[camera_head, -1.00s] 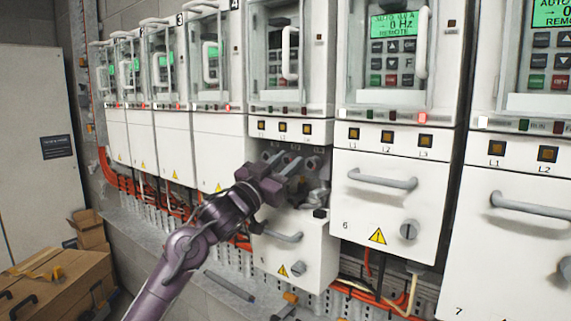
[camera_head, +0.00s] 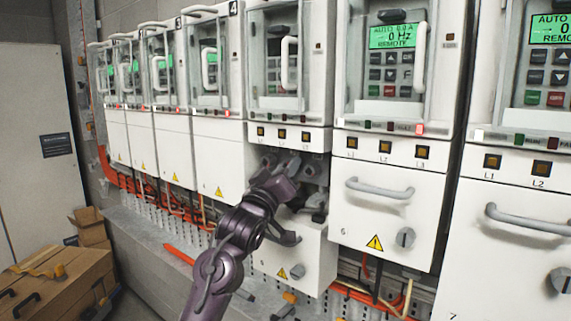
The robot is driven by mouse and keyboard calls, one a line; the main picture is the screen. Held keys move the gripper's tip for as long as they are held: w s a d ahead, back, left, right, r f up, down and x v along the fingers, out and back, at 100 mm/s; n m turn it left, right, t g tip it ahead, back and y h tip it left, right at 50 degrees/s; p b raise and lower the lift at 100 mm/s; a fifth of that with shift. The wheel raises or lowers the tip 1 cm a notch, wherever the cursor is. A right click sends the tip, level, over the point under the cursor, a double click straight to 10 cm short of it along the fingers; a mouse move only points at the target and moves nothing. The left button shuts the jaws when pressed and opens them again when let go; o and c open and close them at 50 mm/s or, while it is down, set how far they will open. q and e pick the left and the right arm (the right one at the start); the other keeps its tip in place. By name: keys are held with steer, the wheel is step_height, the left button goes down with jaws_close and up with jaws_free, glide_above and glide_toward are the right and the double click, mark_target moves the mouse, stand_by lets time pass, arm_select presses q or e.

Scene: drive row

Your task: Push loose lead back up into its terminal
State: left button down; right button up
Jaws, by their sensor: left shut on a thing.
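The open drive (camera_head: 290,75) is the fifth in the row. Its lower cover (camera_head: 310,255) hangs lowered, so the dark terminal space (camera_head: 312,168) under the L1, L2, L3 lamps shows. My left gripper (camera_head: 285,178) reaches up into that space from below. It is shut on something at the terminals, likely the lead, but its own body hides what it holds. My right gripper is not in view.
Drive 6 (camera_head: 385,205) with a grey handle and knob stands close on the right, and drive 7 (camera_head: 515,240) beyond it. Orange cables (camera_head: 130,185) run below the row. Cardboard boxes (camera_head: 65,285) stand at the lower left.

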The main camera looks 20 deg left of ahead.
arm_select(q)
steer(key=shift+d+r+n+g+y+p, duration=0.1)
steer(key=shift+n+g+y+p, duration=0.45)
steer(key=shift+n, duration=1.2)
steer(key=shift+n+g+y+p, duration=0.15)
steer(key=shift+n+y+p, duration=0.75)
steer(key=shift+n, duration=0.85)
steer(key=c, duration=1.1)
jaws_free()
steer(key=shift+s, duration=0.1)
steer(key=b+v, duration=0.4)
steer(key=v, duration=0.3)
steer(key=shift+s, duration=0.35)
